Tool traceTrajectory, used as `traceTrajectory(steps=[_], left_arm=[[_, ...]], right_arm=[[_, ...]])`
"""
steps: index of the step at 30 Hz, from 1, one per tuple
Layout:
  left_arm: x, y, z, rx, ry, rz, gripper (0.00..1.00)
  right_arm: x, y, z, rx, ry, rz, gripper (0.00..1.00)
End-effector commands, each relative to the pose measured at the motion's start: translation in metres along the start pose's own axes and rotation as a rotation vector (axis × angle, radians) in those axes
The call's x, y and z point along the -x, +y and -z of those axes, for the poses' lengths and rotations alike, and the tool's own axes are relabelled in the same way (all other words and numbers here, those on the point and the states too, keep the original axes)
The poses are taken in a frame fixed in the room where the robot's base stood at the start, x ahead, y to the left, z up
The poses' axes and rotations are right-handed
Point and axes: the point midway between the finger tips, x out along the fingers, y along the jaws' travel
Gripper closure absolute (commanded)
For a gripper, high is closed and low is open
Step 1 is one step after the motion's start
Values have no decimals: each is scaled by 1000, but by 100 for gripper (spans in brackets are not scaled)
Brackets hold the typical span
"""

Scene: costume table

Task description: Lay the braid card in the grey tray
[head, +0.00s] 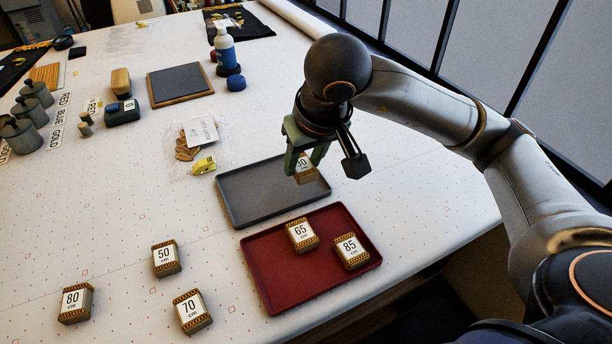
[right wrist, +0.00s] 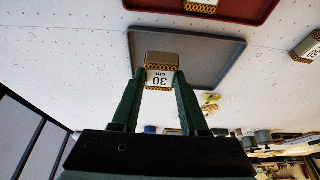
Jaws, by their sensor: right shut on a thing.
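A small braid card block marked 30 cm (head: 307,175), white with yellow-and-black banded edges, is between the fingers of my right gripper (head: 303,169). The right gripper is shut on it; the right wrist view shows one green finger on each side of the card (right wrist: 160,78). The card is over the right far part of the grey tray (head: 250,197). I cannot tell whether it touches the tray floor. The rest of the grey tray, also in the right wrist view (right wrist: 215,52), looks empty. The fingers partly hide the card in the head view. My left gripper is out of view.
The red tray (head: 275,283) beside the grey one holds cards 65 (head: 302,235) and 85 (head: 350,251). Cards 50 (head: 166,258), 70 (head: 192,311) and 80 (head: 75,303) stand on the table. A clear bag (head: 203,139) lies behind the grey tray.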

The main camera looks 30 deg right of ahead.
Motion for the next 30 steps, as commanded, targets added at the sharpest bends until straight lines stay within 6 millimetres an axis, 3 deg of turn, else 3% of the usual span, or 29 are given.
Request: traceTrajectory(steps=[10,15,29,30], left_arm=[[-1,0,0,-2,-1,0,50],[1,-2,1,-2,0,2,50],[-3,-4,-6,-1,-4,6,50],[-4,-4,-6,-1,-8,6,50]], right_arm=[[-36,16,6,-1,-3,-3,100],[-56,14,-4,2,-3,1,100],[-66,14,-7,2,2,0,100],[-66,14,-7,2,2,0,55]])
